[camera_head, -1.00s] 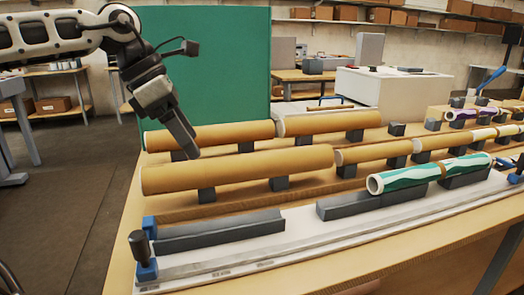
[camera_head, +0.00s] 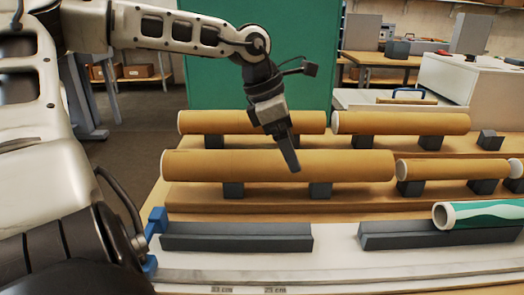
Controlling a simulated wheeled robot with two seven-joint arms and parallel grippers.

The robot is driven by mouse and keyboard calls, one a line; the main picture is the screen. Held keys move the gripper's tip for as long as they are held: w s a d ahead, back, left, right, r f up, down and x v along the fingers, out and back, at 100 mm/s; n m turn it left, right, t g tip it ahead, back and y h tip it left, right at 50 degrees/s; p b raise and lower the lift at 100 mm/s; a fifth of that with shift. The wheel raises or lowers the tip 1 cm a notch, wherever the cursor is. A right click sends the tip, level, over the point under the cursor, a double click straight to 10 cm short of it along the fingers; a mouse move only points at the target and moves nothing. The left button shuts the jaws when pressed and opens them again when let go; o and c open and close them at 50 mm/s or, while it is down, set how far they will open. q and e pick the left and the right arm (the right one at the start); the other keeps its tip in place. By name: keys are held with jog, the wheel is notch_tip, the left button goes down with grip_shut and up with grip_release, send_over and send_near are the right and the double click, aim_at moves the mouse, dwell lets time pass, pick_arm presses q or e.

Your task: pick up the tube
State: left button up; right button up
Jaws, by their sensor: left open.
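Several cardboard tubes lie on dark blocks on the wooden table. A long brown tube (camera_head: 225,165) lies in the front brown row, with a shorter brown tube (camera_head: 450,169) to its right. Two more brown tubes lie behind, at left (camera_head: 240,121) and right (camera_head: 410,123). A green-and-white tube (camera_head: 485,213) rests on a dark cradle at the right edge, partly cut off. My left gripper (camera_head: 291,164) points down in front of the long brown tube's middle in the picture and hides part of it. It is open and holds nothing visible. Whether it touches that tube is unclear. My right gripper is not in view.
An empty dark cradle (camera_head: 236,238) stands on the white rail (camera_head: 335,262) in front. A second dark cradle (camera_head: 400,236) carries the green-and-white tube. A green panel (camera_head: 300,50) stands behind the table. A white cabinet (camera_head: 480,85) is at the back right.

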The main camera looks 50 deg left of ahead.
pick_arm(q)
jog(key=shift+w+x, duration=0.2)
jog(key=shift+x, duration=1.15)
jog(key=shift+w+x, duration=0.25)
jog(key=shift+x, duration=1.1)
jog(key=shift+d+r, duration=0.1)
jog(key=shift+r, duration=0.1)
jog(key=shift+s, duration=0.1)
jog(key=c, duration=1.2)
